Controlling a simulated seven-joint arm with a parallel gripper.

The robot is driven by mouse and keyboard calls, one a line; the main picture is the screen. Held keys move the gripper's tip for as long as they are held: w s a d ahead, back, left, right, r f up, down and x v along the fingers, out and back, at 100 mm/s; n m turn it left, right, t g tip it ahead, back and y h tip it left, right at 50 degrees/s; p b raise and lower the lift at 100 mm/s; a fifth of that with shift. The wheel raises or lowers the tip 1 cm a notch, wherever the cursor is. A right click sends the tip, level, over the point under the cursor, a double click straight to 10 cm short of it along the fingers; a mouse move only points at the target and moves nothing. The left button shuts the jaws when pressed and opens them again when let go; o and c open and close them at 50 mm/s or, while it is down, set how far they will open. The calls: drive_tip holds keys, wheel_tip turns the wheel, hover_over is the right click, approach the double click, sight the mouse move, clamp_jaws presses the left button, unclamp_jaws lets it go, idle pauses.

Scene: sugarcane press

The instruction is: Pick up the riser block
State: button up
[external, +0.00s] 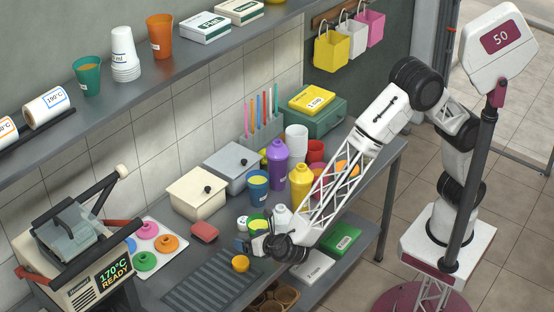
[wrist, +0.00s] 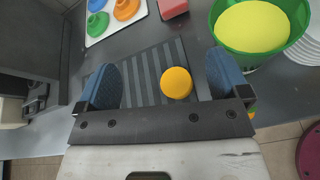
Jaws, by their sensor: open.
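No object is plainly marked as the riser block. A small red block (external: 204,232) lies flat on the counter, left of my gripper (external: 250,245); its near part shows at the top of the wrist view (wrist: 173,8). It may be the riser block, but I cannot tell. A small round orange-yellow piece (external: 240,263) is on the dark ribbed mat (external: 205,285). In the wrist view this piece (wrist: 176,82) shows between the two blue fingers of my gripper (wrist: 163,80), closer to the right one. My gripper is open, with nothing held.
A green cup with yellow contents (wrist: 252,28) stands close by the right finger. A white tray of coloured discs (external: 158,243) lies left of the red block. A press (external: 75,255) stands at far left. Bottles, cups and boxes crowd the counter's back, including a purple bottle (external: 277,165).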

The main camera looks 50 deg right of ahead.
sight(242, 262)
drive_tip(key=s+f+n, duration=0.1)
drive_tip(key=f, duration=0.2)
drive_tip(key=s+a+f+n, duration=0.1)
drive_tip(key=s+f, duration=0.1)
drive_tip(key=f, duration=0.1)
drive_tip(key=s+f+n, duration=0.1)
drive_tip(key=f, duration=0.2)
drive_tip(key=shift+s+a, duration=0.15)
drive_tip(key=shift+a, duration=0.1)
drive_tip(key=shift+x, duration=1.3)
drive_tip(key=shift+x, duration=2.6)
drive_tip(key=shift+c, duration=0.2)
drive_tip(key=c, duration=1)
